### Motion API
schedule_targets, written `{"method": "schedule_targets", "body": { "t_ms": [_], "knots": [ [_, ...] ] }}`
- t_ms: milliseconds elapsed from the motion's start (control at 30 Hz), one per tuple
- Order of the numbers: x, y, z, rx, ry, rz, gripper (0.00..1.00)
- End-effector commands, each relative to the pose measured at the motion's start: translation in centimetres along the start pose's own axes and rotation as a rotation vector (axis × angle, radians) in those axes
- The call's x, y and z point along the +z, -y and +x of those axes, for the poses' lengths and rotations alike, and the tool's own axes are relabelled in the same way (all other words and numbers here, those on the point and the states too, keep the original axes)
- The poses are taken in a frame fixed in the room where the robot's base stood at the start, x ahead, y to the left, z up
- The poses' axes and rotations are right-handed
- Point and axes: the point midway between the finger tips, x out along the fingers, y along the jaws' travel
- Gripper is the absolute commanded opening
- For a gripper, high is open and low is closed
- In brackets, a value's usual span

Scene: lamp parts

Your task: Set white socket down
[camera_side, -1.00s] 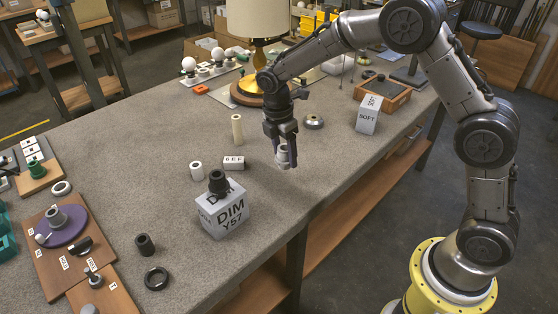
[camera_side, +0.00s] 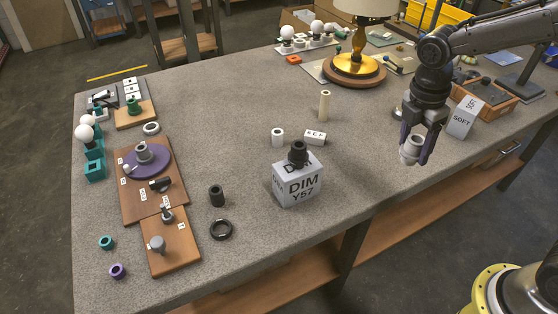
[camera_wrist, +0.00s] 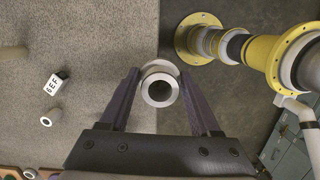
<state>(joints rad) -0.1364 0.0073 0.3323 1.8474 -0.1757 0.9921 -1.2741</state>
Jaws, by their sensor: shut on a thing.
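The white socket (camera_side: 412,148) is a short pale cylinder. My gripper (camera_side: 413,158) is shut on it, with one purple finger on each side, and holds it near the front edge of the table at the right. In the wrist view the socket (camera_wrist: 160,88) sits between the fingers, its round open end facing the camera. Behind it in that view is the table edge, with grey top on the left and dark floor on the right. The height of the socket above the table is hard to tell.
A DIM block (camera_side: 298,182) with a black part on top stands left of my gripper. A SOFT block (camera_side: 463,118) stands to its right. Grey tabletop between is clear.

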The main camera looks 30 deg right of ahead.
Motion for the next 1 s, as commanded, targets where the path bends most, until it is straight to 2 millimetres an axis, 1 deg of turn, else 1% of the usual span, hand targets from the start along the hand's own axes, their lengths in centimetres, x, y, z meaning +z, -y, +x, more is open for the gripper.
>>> {"method": "schedule_targets", "body": {
  "t_ms": [67,167,267,367,500,700,867,900,1000],
  "knots": [
    [0.1,0.2,-0.2,0.010,0.000,-0.050,0.07],
    [0.1,-1.2,-1.9,0.027,-0.001,-0.133,0.07],
    [-0.2,-3.5,-3.8,0.039,0.000,-0.226,0.07],
    [-1.2,-6.3,-5.6,0.054,0.000,-0.332,0.07],
    [-3.4,-10.5,-7.9,0.077,0.001,-0.490,0.07],
    [-7.5,-15.6,-9.9,0.108,0.000,-0.699,0.07],
    [-11.2,-18.7,-10.5,0.127,0.000,-0.842,0.07],
    [-12.1,-19.4,-10.5,0.132,0.000,-0.874,0.07],
    [-14.6,-20.8,-10.4,0.143,0.001,-0.950,0.07]
  ]
}}
